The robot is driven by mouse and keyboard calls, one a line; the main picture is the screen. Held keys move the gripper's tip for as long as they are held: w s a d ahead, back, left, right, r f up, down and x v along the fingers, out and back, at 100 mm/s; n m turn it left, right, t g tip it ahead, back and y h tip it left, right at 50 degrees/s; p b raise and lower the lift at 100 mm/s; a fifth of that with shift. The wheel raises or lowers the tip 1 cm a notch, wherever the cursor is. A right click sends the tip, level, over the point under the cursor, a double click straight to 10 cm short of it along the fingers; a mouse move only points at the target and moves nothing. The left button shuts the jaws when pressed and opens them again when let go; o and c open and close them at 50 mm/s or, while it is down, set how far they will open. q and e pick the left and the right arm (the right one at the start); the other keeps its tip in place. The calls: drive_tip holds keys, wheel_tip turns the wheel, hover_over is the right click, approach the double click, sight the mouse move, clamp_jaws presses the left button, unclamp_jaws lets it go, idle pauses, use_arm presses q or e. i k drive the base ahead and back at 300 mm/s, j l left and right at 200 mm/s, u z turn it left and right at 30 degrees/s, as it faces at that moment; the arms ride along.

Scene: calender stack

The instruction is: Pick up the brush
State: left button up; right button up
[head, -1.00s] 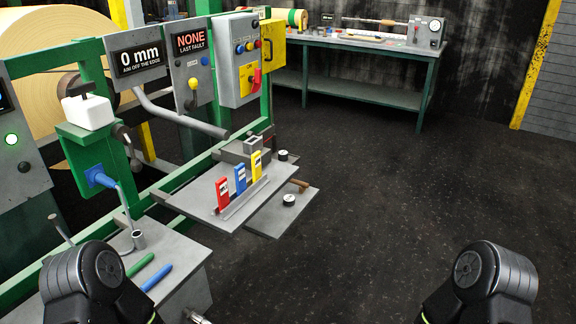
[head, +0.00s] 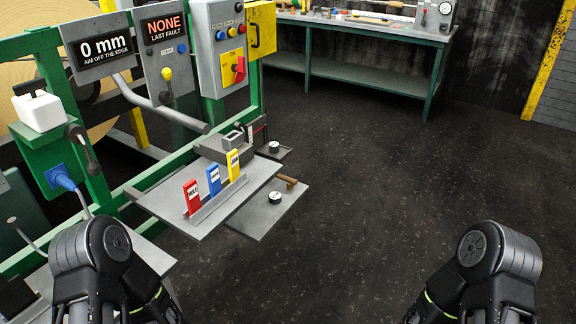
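A small brown, wooden-looking piece (head: 288,180) lies at the right edge of the lower grey shelf (head: 250,222). It may be the brush's handle, but it is too small to tell, and I see no bristles. No other thing in view clearly looks like a brush. My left arm shows at the lower left and my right arm at the lower right, both well apart from the brown piece. Both grippers are out of the picture below.
An upper grey tray (head: 165,215) holds red (head: 193,197), blue (head: 214,181) and yellow (head: 233,166) tags in a rack. A round gauge (head: 275,197) sits near the brown piece. Green machine framing stands at left. A workbench (head: 370,92) stands behind. Dark floor (head: 370,200) is clear at right.

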sight(293, 181)
drive_tip(key=i+l, duration=0.7)
drive_tip(key=l, duration=0.2)
drive_tip(key=i+l, duration=0.35)
drive_tip(key=i+l+u, duration=0.1)
drive_tip(key=i+l, duration=0.25)
drive_tip(key=l, duration=0.2)
drive_tip(key=i+l, duration=0.35)
drive_tip(key=l, duration=0.15)
drive_tip(key=i+l, duration=0.1)
drive_tip(key=i+j, duration=0.15)
